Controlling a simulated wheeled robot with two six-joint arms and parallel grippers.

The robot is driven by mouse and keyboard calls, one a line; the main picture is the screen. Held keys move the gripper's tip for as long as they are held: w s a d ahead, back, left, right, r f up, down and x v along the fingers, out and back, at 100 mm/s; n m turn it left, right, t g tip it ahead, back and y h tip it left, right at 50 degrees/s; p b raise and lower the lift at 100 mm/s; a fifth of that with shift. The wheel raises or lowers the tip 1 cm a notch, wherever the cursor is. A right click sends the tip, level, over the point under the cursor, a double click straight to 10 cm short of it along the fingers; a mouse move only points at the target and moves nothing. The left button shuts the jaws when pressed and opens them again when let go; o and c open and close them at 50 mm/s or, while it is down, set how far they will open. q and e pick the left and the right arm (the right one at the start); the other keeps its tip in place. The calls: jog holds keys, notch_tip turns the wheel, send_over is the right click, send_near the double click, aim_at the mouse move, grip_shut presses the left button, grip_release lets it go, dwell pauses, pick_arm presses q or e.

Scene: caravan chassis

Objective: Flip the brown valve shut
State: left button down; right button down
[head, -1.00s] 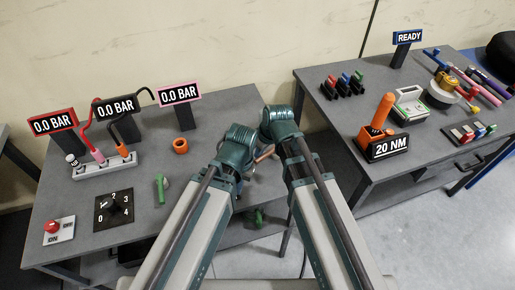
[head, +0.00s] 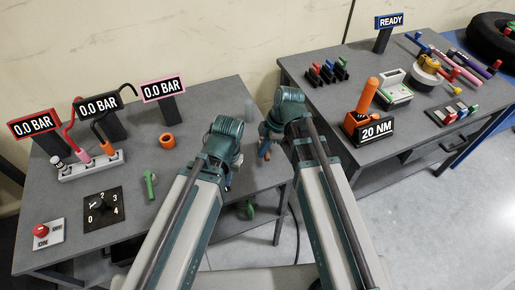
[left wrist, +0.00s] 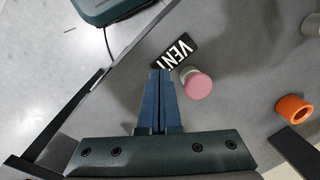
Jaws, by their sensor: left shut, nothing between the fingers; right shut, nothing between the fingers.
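My left gripper (left wrist: 160,74) is shut and empty in the left wrist view, its blue fingers together over the grey bench top, close to a VENT label (left wrist: 174,52) and a pink round cap (left wrist: 197,85). In the head view its fingers are mostly hidden behind my left wrist. My right gripper (head: 264,148) is shut and empty near the bench's right edge, partly hidden by my right wrist. I cannot clearly make out the brown valve; a small brownish bit shows beside the right gripper. A green handle (head: 150,185) lies on the bench to the left.
The left bench holds three 0.0 BAR displays (head: 98,105), a hose manifold (head: 91,166), an orange ring (head: 167,140), a dial plate (head: 103,209) and a red switch (head: 41,233). The right bench holds a 20 NM tool stand (head: 374,131) and other tools. A floor gap separates the benches.

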jog(key=shift+d, duration=0.9)
dwell(0.3)
